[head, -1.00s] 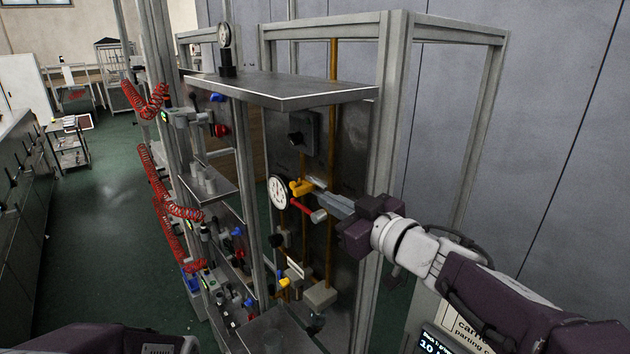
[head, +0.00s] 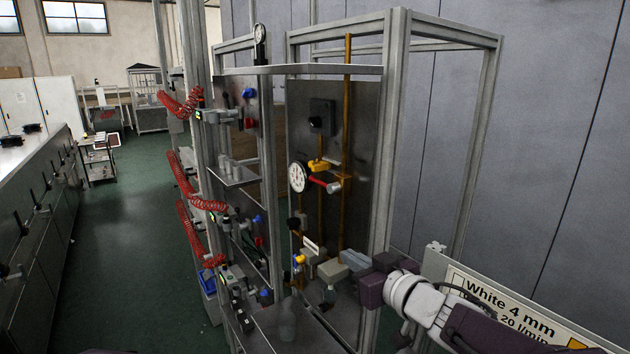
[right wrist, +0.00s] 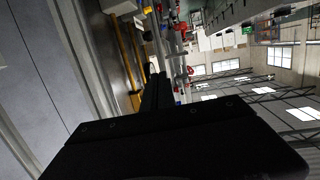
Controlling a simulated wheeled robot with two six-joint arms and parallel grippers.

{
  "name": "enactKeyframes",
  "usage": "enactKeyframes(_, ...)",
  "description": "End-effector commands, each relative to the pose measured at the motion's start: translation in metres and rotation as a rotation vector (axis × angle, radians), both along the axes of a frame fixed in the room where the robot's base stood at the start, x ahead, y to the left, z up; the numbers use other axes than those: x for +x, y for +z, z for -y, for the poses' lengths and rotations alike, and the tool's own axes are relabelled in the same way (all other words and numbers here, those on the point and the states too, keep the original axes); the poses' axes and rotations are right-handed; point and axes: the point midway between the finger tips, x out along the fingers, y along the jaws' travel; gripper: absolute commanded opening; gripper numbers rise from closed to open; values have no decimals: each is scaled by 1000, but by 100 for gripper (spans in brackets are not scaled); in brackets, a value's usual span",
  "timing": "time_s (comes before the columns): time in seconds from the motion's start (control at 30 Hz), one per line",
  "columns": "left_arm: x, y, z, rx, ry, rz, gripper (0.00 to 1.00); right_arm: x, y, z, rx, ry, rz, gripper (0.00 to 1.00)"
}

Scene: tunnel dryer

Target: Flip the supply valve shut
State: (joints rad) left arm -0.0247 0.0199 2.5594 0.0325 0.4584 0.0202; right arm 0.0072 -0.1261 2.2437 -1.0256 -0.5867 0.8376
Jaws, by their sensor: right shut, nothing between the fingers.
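A valve with a yellow body (head: 318,166) and a red lever (head: 322,183) sits on the upright panel beside a round white gauge (head: 297,177) in the head view. The lever sticks out sideways to the right and slightly down, ending in a pale grip. My right gripper (head: 346,262) is shut and empty, below and to the right of the lever and apart from it. It is near a grey block low on the pipes; I cannot tell whether they touch. Its dark fingers (right wrist: 156,93) also show in the right wrist view. My left gripper is out of view.
Metal frame posts (head: 389,180) stand right of the panel. Red coiled hoses (head: 184,180) hang at the left. A sign plate (head: 510,308) stands at lower right.

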Motion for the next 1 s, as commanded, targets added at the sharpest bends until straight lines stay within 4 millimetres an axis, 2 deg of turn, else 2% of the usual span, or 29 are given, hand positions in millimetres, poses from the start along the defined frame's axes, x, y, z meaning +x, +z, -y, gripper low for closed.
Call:
enactKeyframes(0.03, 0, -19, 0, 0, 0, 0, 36, 2, -35, 7, 10, -41, -44, 0)
enactKeyframes(0.07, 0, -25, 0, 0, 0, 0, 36, 4, -50, 13, 13, -69, -71, 0)
enactKeyframes(0.17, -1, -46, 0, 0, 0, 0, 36, 4, -115, 35, 13, -185, -190, 0)
enactKeyframes(0.2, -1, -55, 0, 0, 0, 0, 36, 0, -146, 47, 5, -242, -254, 0)
enactKeyframes(0.27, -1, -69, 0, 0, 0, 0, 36, -11, -197, 66, -16, -328, -368, 0)
enactKeyframes(0.3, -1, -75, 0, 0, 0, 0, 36, -23, -230, 78, -38, -382, -453, 0)
enactKeyframes(0.37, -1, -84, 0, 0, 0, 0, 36, -48, -276, 93, -71, -454, -592, 0)
enactKeyframes(0.4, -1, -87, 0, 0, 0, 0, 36, -69, -303, 101, -98, -492, -689, 0)
enactKeyframes(0.47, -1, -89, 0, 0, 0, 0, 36, -103, -334, 109, -132, -531, -837, 0)
enactKeyframes(0.5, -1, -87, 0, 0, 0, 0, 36, -127, -348, 111, -154, -546, -933, 0)
enactKeyframes(0.6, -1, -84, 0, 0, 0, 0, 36, -179, -368, 109, -197, -535, -1132, 0)
enactKeyframes(0.7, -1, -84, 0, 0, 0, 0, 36, -210, -374, 103, -239, -482, -1250, 0)
enactKeyframes(0.77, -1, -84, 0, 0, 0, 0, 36, -217, -375, 102, -275, -446, -1269, 0)
enactKeyframes(1.0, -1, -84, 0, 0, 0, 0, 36, -216, -375, 103, -289, -430, -1261, 0)
